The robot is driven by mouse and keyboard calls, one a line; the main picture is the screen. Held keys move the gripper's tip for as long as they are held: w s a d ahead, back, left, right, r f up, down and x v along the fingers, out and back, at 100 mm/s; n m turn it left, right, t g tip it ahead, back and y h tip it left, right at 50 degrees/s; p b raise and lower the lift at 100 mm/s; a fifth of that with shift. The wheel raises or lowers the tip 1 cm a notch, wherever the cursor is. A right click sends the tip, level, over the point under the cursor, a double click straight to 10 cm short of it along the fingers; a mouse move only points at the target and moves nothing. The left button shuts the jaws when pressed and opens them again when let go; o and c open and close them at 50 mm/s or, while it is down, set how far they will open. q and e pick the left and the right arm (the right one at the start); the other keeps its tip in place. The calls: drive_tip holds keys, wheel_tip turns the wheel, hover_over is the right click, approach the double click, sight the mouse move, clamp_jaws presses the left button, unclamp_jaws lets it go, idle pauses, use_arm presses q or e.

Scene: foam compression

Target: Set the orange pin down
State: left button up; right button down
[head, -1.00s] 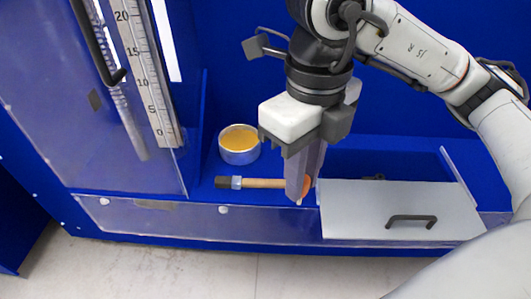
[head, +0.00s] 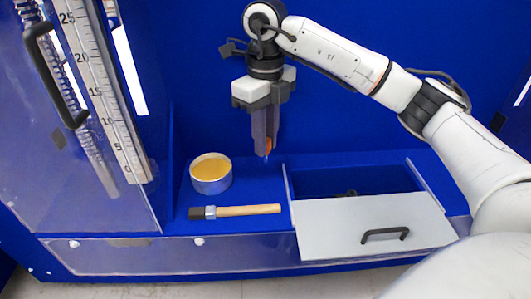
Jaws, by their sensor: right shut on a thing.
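My right gripper (head: 264,150) is above the blue shelf, between the metal cup and the drawer, pointing down. It is shut on the orange pin (head: 269,145). Only a small orange part of the pin shows at the fingertips; the fingers hide the rest. The pin's lower end seems to be above the shelf, but I cannot tell the exact gap. My left gripper is not in view.
A metal cup with yellow contents (head: 211,173) stands left of the gripper. A brush with a wooden handle (head: 240,210) lies in front. An open drawer with a grey front (head: 375,228) is at right. A clear panel with a scale (head: 100,90) stands at left.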

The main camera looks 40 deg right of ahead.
sight(266, 161)
wheel_tip(266, 161, down, 4)
drive_tip(key=shift+w+d+f, duration=0.1)
drive_tip(key=shift+f, duration=0.05)
drive_tip(key=shift+w+f, duration=0.1)
drive_tip(key=shift+f, duration=0.15)
drive_tip(key=c, duration=1.6)
unclamp_jaws()
